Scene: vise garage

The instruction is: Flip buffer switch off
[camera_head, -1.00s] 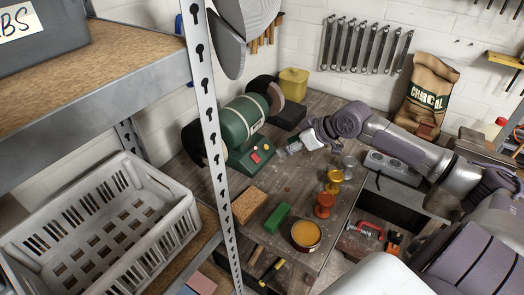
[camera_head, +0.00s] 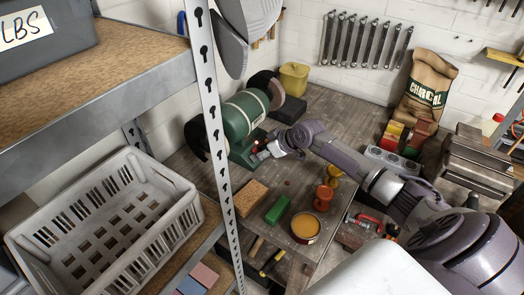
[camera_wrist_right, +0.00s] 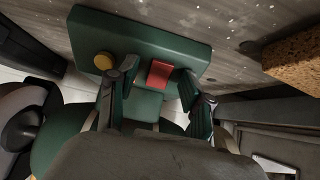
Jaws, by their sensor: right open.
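The green buffer (camera_head: 243,117) stands at the back left of the workbench, with dark wheels at both ends. My right gripper (camera_head: 264,153) is at the front of the base. In the right wrist view, its open fingers (camera_wrist_right: 158,85) lie on either side of the red switch, with nothing held. I cannot tell whether they touch it or which way it is set. My left gripper is not in view.
A sponge (camera_head: 250,197), a green block (camera_head: 277,209) and an orange-filled tin (camera_head: 305,228) are on the bench in front. A red goblet-shaped piece (camera_head: 323,197) stands near my right forearm. A perforated shelf post (camera_head: 217,140) stands left, beside a white crate (camera_head: 100,220).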

